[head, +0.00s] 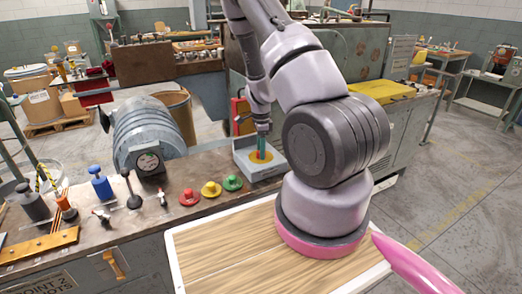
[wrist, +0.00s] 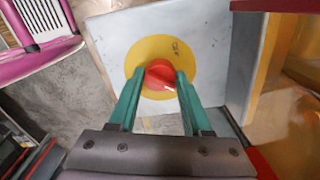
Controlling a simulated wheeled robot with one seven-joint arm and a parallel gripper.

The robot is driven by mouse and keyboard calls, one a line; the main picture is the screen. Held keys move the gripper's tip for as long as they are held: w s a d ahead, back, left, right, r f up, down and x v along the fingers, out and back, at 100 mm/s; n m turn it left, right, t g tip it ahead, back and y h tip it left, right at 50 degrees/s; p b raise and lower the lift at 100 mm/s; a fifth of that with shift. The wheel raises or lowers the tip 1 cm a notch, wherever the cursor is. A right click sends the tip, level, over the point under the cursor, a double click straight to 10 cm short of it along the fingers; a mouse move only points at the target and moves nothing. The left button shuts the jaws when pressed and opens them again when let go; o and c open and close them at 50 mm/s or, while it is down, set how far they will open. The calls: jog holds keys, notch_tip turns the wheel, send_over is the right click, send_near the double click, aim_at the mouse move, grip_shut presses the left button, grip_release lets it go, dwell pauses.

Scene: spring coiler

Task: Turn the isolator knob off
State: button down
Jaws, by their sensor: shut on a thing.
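The isolator knob (wrist: 160,75) is red with a small white mark, on a round yellow plate (wrist: 146,48) fixed to a pale grey panel (wrist: 105,40). In the wrist view, my gripper (wrist: 159,80) has its two green fingers on either side of the knob, shut on it. The white mark points toward the lower right of that view. In the head view, my gripper (head: 261,148) reaches down to the grey isolator box (head: 265,172) on the bench, with the yellow plate (head: 258,157) showing behind the fingers. The knob itself is hidden there.
Red, yellow and green push buttons (head: 211,189) stand on the bench left of the box. A red panel (head: 241,116) stands close behind my gripper.

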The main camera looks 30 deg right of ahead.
jog(key=n, duration=1.2)
jog(key=shift+n, duration=2.2)
jog(key=shift+c, duration=1.7)
grip_release()
